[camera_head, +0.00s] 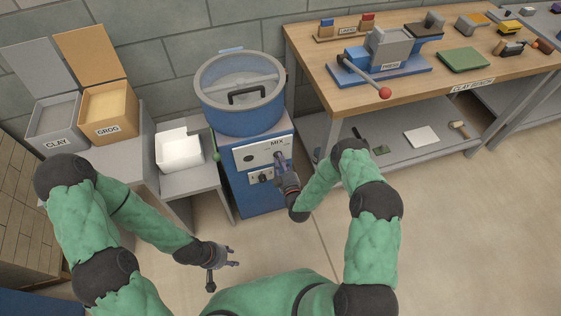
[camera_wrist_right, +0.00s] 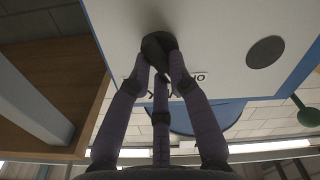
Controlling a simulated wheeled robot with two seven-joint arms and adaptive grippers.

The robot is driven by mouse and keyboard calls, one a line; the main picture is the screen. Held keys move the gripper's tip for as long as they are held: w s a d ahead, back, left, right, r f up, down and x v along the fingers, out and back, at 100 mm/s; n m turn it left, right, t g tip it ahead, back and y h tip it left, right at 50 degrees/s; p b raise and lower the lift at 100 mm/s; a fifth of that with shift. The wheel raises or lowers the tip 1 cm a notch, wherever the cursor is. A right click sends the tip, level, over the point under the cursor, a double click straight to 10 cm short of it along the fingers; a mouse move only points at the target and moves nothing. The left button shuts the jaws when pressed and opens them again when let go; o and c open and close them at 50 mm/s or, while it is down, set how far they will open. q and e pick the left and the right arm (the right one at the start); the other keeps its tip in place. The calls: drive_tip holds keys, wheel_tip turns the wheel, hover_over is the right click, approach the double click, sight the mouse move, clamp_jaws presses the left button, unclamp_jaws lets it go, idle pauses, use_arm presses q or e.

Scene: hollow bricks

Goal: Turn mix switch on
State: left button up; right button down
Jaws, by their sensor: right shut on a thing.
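The blue mixer cabinet (camera_head: 262,199) stands in the middle of the head view, with a pale front panel (camera_head: 247,157) marked MIX. My right gripper (camera_head: 281,158) is at the right part of this panel, hiding what it touches there in the head view. In the right wrist view, its fingers (camera_wrist_right: 160,80) are closed around the dark mix switch (camera_wrist_right: 155,46) that sticks out of the panel. My left gripper (camera_head: 232,257) is low over the floor, away from the mixer. Its fingers are spread and empty.
A lidded blue drum (camera_head: 241,108) sits on the cabinet. A round dark spot (camera_wrist_right: 265,52) is beside the switch on the panel. A lower black-and-white control (camera_head: 261,176) sits below. CLAY (camera_head: 55,128) and GROG (camera_head: 109,117) bins stand left. A workbench (camera_head: 310,60) stands right.

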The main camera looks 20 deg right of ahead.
drive_tip(key=m+b, duration=0.1)
drive_tip(key=m, duration=0.3)
drive_tip(key=m+b, duration=0.1)
drive_tip(key=m, duration=0.3)
drive_tip(key=m+b, duration=0.1)
drive_tip(key=m, duration=0.3)
drive_tip(key=shift+d+f, duration=0.25)
drive_tip(key=shift+m, duration=0.4)
drive_tip(key=c, duration=1.1)
unclamp_jaws()
drive_tip(key=shift+c, duration=0.2)
drive_tip(key=s, duration=1.2)
drive_tip(key=shift+d, duration=0.25)
